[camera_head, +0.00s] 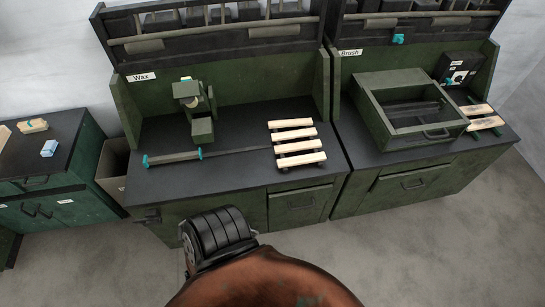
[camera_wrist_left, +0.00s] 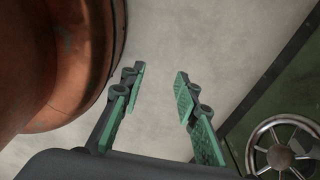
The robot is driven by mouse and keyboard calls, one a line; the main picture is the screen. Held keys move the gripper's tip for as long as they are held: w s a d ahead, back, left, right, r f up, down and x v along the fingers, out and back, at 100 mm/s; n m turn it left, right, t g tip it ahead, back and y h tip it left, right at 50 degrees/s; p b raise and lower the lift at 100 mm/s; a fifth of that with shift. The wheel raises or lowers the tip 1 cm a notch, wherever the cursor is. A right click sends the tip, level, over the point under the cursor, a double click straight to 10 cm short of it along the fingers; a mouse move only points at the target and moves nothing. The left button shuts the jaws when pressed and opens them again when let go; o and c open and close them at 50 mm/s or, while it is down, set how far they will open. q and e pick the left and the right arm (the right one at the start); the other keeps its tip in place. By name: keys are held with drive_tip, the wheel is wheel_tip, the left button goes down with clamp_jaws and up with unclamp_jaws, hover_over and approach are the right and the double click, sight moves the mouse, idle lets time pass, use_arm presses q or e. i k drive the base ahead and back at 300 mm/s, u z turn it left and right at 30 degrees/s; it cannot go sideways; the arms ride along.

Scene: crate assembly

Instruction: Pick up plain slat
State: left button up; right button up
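Several pale wooden slats lie side by side on the middle bench, slightly apart; the nearest is this slat (camera_head: 301,159) in the head view. Two more pale slats (camera_head: 481,115) lie at the right end of the right bench. I cannot tell which one is the plain slat. My left gripper (camera_wrist_left: 160,72) shows in the left wrist view with its two green-padded fingers apart and nothing between them. It is over bare grey floor, and no slat shows there. Neither gripper shows in the head view.
A green fixture (camera_head: 201,130) and a dark bar with teal ends (camera_head: 172,158) stand on the middle bench. A green open-topped box (camera_head: 369,119) is on the right bench. A spoked handwheel (camera_wrist_left: 284,150) is near my left gripper. A small block lies on the left cabinet (camera_head: 68,155).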

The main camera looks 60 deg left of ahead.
sight(284, 162)
drive_tip(key=u, duration=0.65)
drive_tip(key=i, duration=0.9)
